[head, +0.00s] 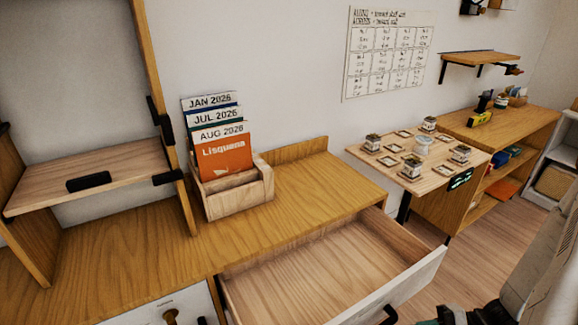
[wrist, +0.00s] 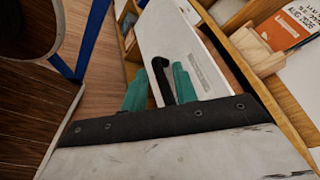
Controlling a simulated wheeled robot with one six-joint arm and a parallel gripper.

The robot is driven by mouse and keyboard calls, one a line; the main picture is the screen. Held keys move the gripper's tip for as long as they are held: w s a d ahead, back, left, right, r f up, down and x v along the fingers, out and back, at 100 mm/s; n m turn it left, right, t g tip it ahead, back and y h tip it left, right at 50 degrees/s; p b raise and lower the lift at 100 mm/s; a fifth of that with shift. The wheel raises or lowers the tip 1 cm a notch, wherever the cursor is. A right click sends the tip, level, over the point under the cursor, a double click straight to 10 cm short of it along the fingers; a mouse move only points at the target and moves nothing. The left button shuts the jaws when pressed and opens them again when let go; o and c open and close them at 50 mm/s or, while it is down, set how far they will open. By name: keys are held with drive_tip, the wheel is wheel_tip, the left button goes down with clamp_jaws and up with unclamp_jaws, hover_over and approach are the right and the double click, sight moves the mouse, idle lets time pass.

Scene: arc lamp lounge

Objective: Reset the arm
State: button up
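My arm comes in at the lower right of the head view, and my gripper (head: 452,318) is only partly in frame there. In the wrist view its two teal fingers (wrist: 160,90) stand apart, so my gripper is open. The black handle (wrist: 159,76) of the drawer shows between and beyond the fingers; I see no grip on it. The drawer (head: 310,278) is pulled out from the desk and looks empty in the part I see. Its white front (wrist: 196,50) faces my gripper.
The desk (head: 310,188) carries a wooden holder (head: 238,197) with calendar cards (head: 222,155). The open drawer juts into the floor room near my arm.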

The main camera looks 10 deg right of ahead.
wheel_tip(320, 180, up, 19)
drive_tip(key=n+g+h, duration=0.4)
drive_tip(key=g+h, duration=0.3)
drive_tip(key=h, duration=0.2)
drive_tip(key=s+a+r+n+t+h, duration=0.1)
drive_tip(key=a+r+n+t+h, duration=0.1)
drive_tip(key=r, duration=0.6)
drive_tip(key=s+a+r+n+t+h, duration=0.2)
drive_tip(key=a+r+n+t+h, duration=0.1)
drive_tip(key=r, duration=0.5)
drive_tip(key=a+t+h, duration=0.1)
drive_tip(key=a, duration=0.1)
drive_tip(key=shift+a+r+h, duration=0.25)
drive_tip(key=shift+a+h, duration=0.15)
